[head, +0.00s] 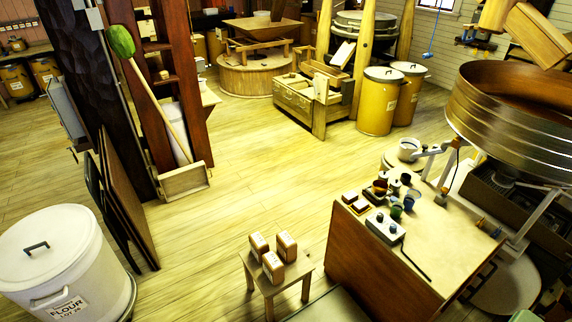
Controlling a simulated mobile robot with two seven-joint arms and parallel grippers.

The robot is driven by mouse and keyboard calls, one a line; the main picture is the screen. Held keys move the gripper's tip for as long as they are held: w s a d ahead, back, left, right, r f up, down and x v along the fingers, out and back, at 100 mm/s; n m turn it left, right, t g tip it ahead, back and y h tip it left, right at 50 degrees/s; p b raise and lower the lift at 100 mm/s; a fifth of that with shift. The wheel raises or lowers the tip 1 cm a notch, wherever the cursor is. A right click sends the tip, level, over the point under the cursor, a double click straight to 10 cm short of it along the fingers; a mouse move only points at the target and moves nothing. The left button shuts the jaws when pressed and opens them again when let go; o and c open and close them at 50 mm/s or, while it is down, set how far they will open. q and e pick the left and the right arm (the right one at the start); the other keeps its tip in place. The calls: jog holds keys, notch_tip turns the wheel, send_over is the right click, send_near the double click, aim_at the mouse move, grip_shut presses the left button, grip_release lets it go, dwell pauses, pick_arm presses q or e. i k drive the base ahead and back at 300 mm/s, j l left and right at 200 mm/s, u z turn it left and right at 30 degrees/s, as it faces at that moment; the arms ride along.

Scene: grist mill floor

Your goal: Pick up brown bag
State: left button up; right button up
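Three small brown bag-like packages with pale labelled faces stand close together on a small wooden stool at the bottom centre of the head view. One brown package (258,246) is at the left, one (286,245) is at the right, and one (273,268) is nearest to me. They look alike, and I cannot tell which one is the brown bag. The stool top (297,275) is low, a little above the plank floor. Neither of my grippers shows in this view.
A wooden cabinet (370,262) with cups, small boxes and a grey device stands right of the stool. A white flour bin (62,262) and leaning boards (125,215) are at left. A large round sieve (510,120) is at right. The middle floor (240,190) is clear.

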aim_at(287, 245)
jog(key=i+j, duration=0.15)
jog(key=i, duration=0.35)
jog(key=i+j, duration=0.1)
jog(key=i, duration=0.45)
jog(key=i+j+z, duration=0.1)
jog(key=i, duration=0.4)
jog(key=i+j, duration=0.2)
jog(key=i, duration=0.35)
jog(key=i+j+z, duration=0.1)
jog(key=i, duration=0.4)
jog(key=j, duration=0.05)
